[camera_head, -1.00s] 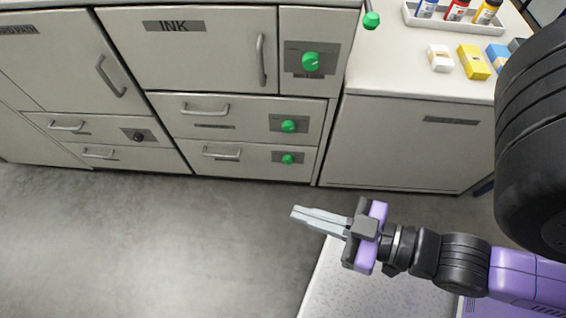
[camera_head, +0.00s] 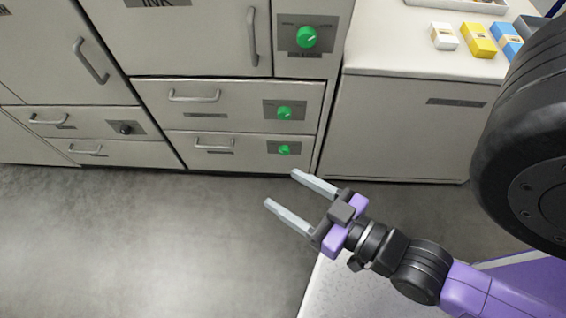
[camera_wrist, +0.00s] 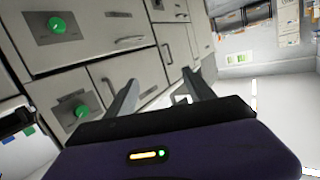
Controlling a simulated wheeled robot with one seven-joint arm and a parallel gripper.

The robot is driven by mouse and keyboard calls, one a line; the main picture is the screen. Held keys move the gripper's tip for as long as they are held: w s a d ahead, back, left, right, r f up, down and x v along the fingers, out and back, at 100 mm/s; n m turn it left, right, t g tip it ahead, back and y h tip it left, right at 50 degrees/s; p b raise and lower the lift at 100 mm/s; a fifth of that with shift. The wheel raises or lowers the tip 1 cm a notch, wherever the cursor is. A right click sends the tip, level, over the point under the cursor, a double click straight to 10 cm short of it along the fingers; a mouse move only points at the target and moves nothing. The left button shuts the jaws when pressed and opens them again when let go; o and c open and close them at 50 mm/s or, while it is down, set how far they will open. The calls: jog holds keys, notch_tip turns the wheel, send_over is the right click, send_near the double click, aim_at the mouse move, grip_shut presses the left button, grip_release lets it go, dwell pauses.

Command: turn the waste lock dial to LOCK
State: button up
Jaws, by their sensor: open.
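Three green dials sit on grey plates at the right side of the cabinet front: an upper dial (camera_head: 306,37) beside the INK door, a middle dial (camera_head: 284,113) on a drawer, and a lower dial (camera_head: 284,150) on the drawer below. A black knob (camera_head: 125,129) sits on a drawer further left. The plate lettering is too small to read, so I cannot tell which one is the waste lock dial. My gripper (camera_head: 281,188) is open and empty, in front of the lower drawers and apart from every dial. Two green dials show at the left of the wrist view (camera_wrist: 57,25) (camera_wrist: 81,111).
Bar handles stick out from the doors and drawers, such as the INK door handle (camera_head: 251,36) and the lower drawer handle (camera_head: 214,145). A white counter (camera_head: 390,55) at right bears small white, yellow and blue boxes. The grey floor (camera_head: 120,240) at left is clear.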

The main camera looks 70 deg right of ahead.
jog(key=w+d+f+m+g+h+b, duration=0.1)
jog(key=w+d+f+m+h+b, duration=0.2)
jog(key=w+d+f+b, duration=0.5)
jog(key=w+d+f+m+g+h+b, duration=0.15)
jog(key=f+m+h+b, duration=0.25)
jog(key=f, duration=0.7)
jog(key=w+d+f+m+g+h+b, duration=0.2)
jog(key=w+d+f+m+h+b, duration=0.15)
jog(key=f+b, duration=0.45)
jog(key=m+g+h+b, duration=0.2)
jog(key=g+h+b, duration=0.1)
jog(key=g+b, duration=0.15)
send_near(284, 153)
jog(key=w+r, duration=0.4)
jog(key=r, duration=0.2)
notch_tip(284, 153, down, 5)
jog(key=s+n+g, duration=0.2)
jog(key=s, duration=0.1)
jog(key=shift+f+b+x, duration=0.15)
jog(key=shift+b+x, duration=0.4)
jog(key=shift+x, duration=1.35)
jog(key=shift+f+b+x, duration=0.1)
jog(key=shift+b+x, duration=0.45)
jog(key=shift+x, duration=1.4)
jog(key=shift+w, duration=0.1)
grip_shut()
